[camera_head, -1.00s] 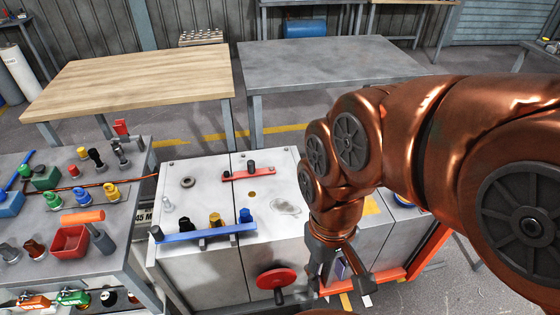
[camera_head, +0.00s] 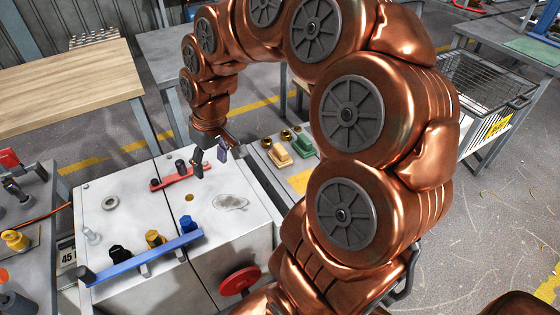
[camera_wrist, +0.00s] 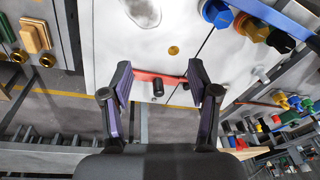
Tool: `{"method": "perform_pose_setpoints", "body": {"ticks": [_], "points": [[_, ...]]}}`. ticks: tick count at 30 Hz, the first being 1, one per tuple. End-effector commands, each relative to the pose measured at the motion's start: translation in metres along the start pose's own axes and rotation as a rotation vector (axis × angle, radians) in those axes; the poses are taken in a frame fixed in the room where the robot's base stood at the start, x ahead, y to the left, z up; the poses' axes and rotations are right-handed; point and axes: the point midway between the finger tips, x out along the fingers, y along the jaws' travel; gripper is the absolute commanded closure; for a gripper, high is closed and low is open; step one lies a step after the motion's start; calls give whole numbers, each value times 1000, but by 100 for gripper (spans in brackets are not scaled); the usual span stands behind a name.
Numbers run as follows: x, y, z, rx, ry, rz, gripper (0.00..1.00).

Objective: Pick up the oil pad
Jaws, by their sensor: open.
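I cannot say for sure which thing is the oil pad. A flat, pale grey irregular patch (camera_head: 230,203) lies on top of the white cabinet; it also shows at the top of the wrist view (camera_wrist: 143,12). A tan block (camera_head: 278,155) and a green block (camera_head: 302,147) sit on the surface right of the cabinet; the tan one shows at the left of the wrist view (camera_wrist: 35,35). My gripper (camera_head: 209,161) is open and empty, above the cabinet's far edge. In the wrist view its fingers (camera_wrist: 160,80) frame a red bar with black knobs (camera_wrist: 174,80).
The white cabinet (camera_head: 125,225) carries a blue bar (camera_head: 145,257), black, yellow and blue caps, and a red handwheel (camera_head: 239,281) on its front. A wooden table (camera_head: 65,90) stands behind left. A wire basket (camera_head: 490,85) is at the right.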

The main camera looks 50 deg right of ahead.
Motion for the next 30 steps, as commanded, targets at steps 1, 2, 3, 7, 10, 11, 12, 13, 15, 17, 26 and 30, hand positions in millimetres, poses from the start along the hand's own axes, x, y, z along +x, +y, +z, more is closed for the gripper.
{"method": "perform_pose_setpoints", "body": {"ticks": [1,2,3,7,10,11,12,13,15,17,26,30], "points": [[17,20,-13,20,22,-4,40],[23,31,-20,27,37,-3,40],[30,47,-29,41,57,-3,40],[58,107,-53,93,124,13,40],[80,159,-63,142,167,35,40],[88,175,-64,157,177,43,40],[98,197,-64,179,191,53,40],[104,213,-64,193,203,64,40],[119,250,-59,230,222,89,40],[132,276,-53,257,232,107,40],[160,348,-30,325,257,170,40],[169,352,-30,327,255,172,40]]}}
